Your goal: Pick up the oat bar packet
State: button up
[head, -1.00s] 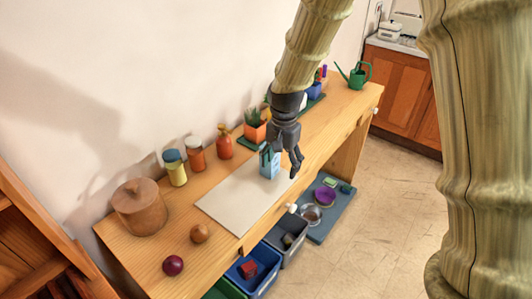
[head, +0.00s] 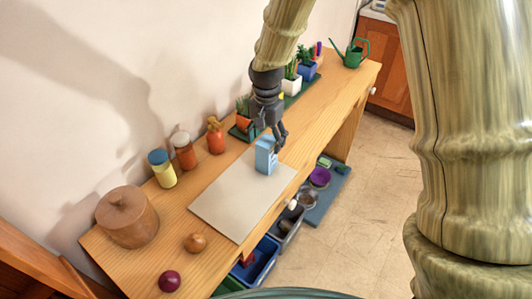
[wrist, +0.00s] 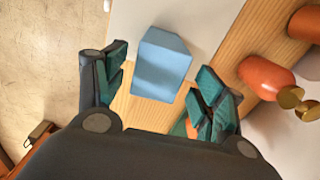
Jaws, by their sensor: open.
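A light blue box with a sloped top (head: 266,155) stands upright on the pale board (head: 232,203) on the wooden bench. It looks like the packet, but I can read no label. My gripper (head: 268,141) is open just above and behind it in the head view. In the wrist view the box (wrist: 162,68) shows ahead between the two spread teal-padded fingers of my gripper (wrist: 161,62). There is a visible gap on either side, and nothing is held. I cannot tell how far down the fingers reach beside it.
Potted plants (head: 292,83) stand behind my gripper. Orange bottle (head: 215,136), jars (head: 162,168), lidded wooden pot (head: 127,217), brown ball (head: 195,243) and dark red ball (head: 169,281) lie left. A green watering can (head: 352,53) stands at the far end. Bins sit below the front edge.

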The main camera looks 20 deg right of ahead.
jog(key=shift+s, duration=0.4)
jog(key=shift+f+p, duration=0.3)
jog(key=shift+p, duration=0.1)
jog(key=f, duration=0.2)
jog(key=f+p, duration=0.1)
jog(key=shift+w, duration=0.25)
jog(key=shift+s+f, duration=0.15)
jog(key=shift+f, duration=0.25)
jog(key=shift+a+f, duration=0.1)
jog(key=shift+f, duration=0.15)
jog(key=shift+c, duration=0.2)
jog(key=c, duration=0.9)
